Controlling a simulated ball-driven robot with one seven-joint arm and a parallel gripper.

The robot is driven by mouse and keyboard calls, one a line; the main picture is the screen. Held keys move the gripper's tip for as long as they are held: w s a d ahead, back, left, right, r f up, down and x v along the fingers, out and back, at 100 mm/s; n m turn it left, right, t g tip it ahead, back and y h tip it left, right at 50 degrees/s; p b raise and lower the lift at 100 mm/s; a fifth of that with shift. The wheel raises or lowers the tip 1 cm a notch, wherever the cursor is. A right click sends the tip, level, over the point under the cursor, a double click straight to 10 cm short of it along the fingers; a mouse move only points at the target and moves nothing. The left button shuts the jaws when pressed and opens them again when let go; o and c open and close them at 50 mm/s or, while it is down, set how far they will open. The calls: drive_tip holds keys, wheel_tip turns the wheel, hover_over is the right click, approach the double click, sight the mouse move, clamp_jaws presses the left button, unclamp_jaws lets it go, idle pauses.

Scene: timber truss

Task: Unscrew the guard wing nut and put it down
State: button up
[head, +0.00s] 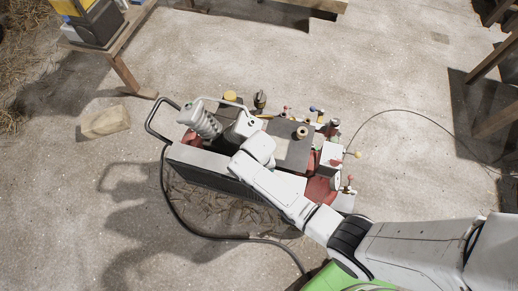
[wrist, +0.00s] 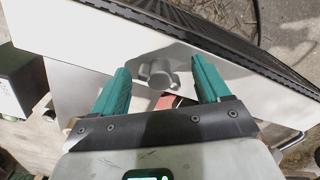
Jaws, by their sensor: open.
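The guard wing nut (wrist: 158,74) is a small grey lobed knob on the white guard panel (wrist: 75,35) in the wrist view. My gripper (wrist: 160,64) is open, with one teal finger on each side of the wing nut. Gaps show between the nut and both fingers, so neither appears to touch it. How deep the fingertips reach along the nut is hard to tell. In the head view my arm reaches over the machine (head: 290,150), and I cannot make out the wing nut or the fingers there.
A black hose (head: 230,237) runs from the machine along the floor. A thin cable (head: 420,117) curves to the right. A pale block (head: 106,121) lies left of the machine. A wooden bench (head: 125,72) stands at upper left. The concrete floor behind is largely clear.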

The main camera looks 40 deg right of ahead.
drive_tip(key=shift+m, duration=0.3)
drive_tip(key=m+p, duration=0.1)
drive_tip(key=m, duration=0.3)
drive_tip(key=shift+m, duration=0.4)
drive_tip(key=m, duration=0.4)
drive_tip(key=shift+m+p, duration=0.4)
clamp_jaws()
